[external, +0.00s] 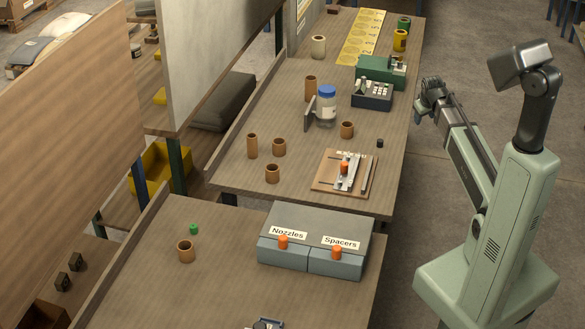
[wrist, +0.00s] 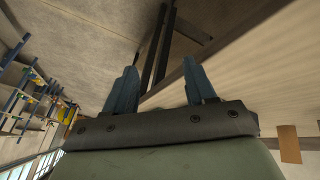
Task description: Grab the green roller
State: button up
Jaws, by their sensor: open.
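A small green cylinder (external: 194,229) stands on the near table, just behind a brown cup (external: 185,251). A green roll-like piece (external: 404,22) lies at the far right corner of the far table. I cannot tell from the picture which of these is the green roller. My gripper (external: 428,97) hangs beyond the right edge of the far table, apart from both green pieces. In the wrist view its two blue fingers (wrist: 162,88) are spread apart with nothing between them. Neither green piece can be made out in the wrist view.
Several brown cups, a blue-lidded jar (external: 326,106) and a wooden fixture (external: 325,180) occupy the far table. A grey drawer box (external: 316,222) stands on the near table.

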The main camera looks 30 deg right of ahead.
jog(key=w+a+r+n, duration=0.1)
jog(key=a+n, duration=0.1)
jog(key=a, duration=0.6)
jog(key=w+a+r+n+y, duration=0.1)
jog(key=a+r+n, duration=0.1)
jog(key=a, duration=0.6)
jog(key=w+a+r+n+y, duration=0.1)
jog(key=a+n, duration=0.1)
jog(key=a, duration=0.6)
jog(key=shift+a+r+t, duration=0.2)
jog(key=shift+r+t, duration=0.15)
jog(key=shift+t, duration=0.05)
jog(key=a+r+n+g+y, duration=0.1)
jog(key=a+r+n+y, duration=0.15)
jog(key=a, duration=1.25)
jog(key=a+r+n+y, duration=0.1)
jog(key=a+n, duration=0.3)
jog(key=a, duration=1.1)
jog(key=n+g+y, duration=0.2)
jog(key=n+g, duration=0.1)
jog(key=n, duration=0.1)
send_near(194, 226)
jog(key=x, duration=0.9)
jog(key=shift+w, duration=0.1)
jog(key=shift+c, duration=0.4)
jog(key=shift+r, duration=0.1)
grip_shut()
